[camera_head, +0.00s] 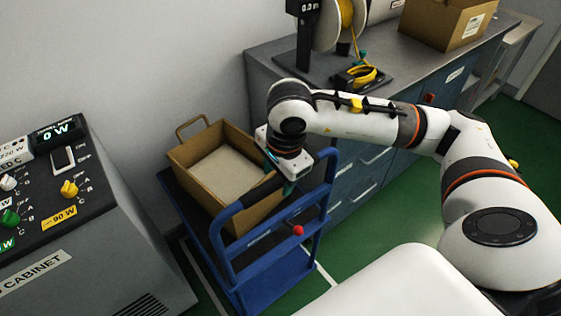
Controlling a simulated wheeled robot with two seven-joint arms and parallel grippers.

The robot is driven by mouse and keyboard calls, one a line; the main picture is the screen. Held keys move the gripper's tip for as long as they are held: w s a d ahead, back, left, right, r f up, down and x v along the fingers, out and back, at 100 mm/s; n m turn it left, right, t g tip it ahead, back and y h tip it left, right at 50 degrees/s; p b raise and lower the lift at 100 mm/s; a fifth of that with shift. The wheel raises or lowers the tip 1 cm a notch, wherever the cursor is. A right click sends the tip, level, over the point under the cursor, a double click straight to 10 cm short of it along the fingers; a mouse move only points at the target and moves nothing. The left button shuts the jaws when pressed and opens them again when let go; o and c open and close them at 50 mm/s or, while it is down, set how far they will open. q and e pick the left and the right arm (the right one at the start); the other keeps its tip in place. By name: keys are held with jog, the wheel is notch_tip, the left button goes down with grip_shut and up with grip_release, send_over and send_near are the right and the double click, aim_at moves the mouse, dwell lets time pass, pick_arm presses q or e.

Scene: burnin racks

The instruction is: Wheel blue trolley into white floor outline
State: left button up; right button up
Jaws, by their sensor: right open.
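The blue trolley (268,273) stands on the floor between the grey cabinet and the workbench, with its blue handle frame toward me. An open cardboard-coloured box (241,218) sits on its deck. White floor lines (324,274) show beside and below the trolley; most of the outline is hidden by it. My right gripper (288,187) is open at the trolley's handle, pointing down near its upper right part. I cannot tell whether it touches the rail. My left gripper is not in view.
A grey control cabinet (112,262) with knobs stands at the left. A workbench (281,60) with blue drawers carries cable reels and a cardboard box (437,22) at the back right. Green floor (385,222) is clear to the right of the trolley.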

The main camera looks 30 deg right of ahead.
jog(key=shift+f, duration=0.35)
jog(key=shift+c, duration=0.4)
jog(key=c, duration=1)
